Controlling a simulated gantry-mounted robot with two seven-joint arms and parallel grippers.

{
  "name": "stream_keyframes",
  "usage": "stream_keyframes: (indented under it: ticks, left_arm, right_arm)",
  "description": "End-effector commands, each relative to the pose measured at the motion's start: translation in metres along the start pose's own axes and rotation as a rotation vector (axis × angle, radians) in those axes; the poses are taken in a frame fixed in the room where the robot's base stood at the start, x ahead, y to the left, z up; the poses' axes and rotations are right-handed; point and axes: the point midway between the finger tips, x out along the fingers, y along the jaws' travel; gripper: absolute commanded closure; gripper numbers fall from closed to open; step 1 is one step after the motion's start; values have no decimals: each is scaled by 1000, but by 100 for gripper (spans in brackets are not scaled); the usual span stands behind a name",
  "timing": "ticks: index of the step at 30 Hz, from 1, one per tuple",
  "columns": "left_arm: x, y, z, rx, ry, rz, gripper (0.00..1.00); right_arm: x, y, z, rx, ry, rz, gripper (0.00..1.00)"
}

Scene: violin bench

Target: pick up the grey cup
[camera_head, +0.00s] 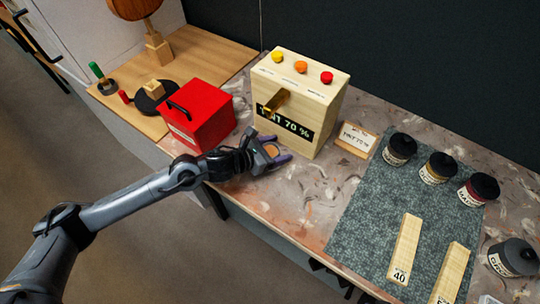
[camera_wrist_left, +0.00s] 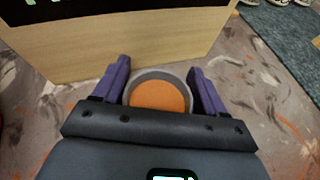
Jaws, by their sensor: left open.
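The grey cup (camera_wrist_left: 158,94) stands upright on the bench, seen from above in the left wrist view as a grey rim around an orange inside. In the head view the cup (camera_head: 271,151) is small and partly hidden by my left gripper (camera_head: 278,148). The two purple fingers of the left gripper are open, one on each side of the cup. In the left wrist view a gap shows at the right finger; whether the left finger touches the cup I cannot tell. My right gripper is in neither view.
A wooden box (camera_head: 302,99) with coloured buttons and a spout stands just behind the cup. A red box (camera_head: 198,116) stands to the left. A small sign (camera_head: 356,138), a grey mat (camera_head: 375,215), several dark-lidded jars and wooden blocks are to the right.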

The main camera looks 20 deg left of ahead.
Motion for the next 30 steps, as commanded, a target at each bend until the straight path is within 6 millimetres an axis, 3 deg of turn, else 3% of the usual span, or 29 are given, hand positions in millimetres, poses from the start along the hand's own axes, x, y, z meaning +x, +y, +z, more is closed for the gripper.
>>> stream_keyframes:
  ticks: [6, 15, 23, 30]
  left_arm:
    - [0, 0, 0, 0, 0, 1, 30]
    - [0, 0, 1, 0, -1, 1, 76]
    - [-1, 1, 2, 0, -2, 1, 78]
    - [-6, 2, 15, 0, -3, 2, 78]
  right_arm:
    - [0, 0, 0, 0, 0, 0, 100]
    - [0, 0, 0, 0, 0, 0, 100]
    - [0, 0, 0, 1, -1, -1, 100]
    - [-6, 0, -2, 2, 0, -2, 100]
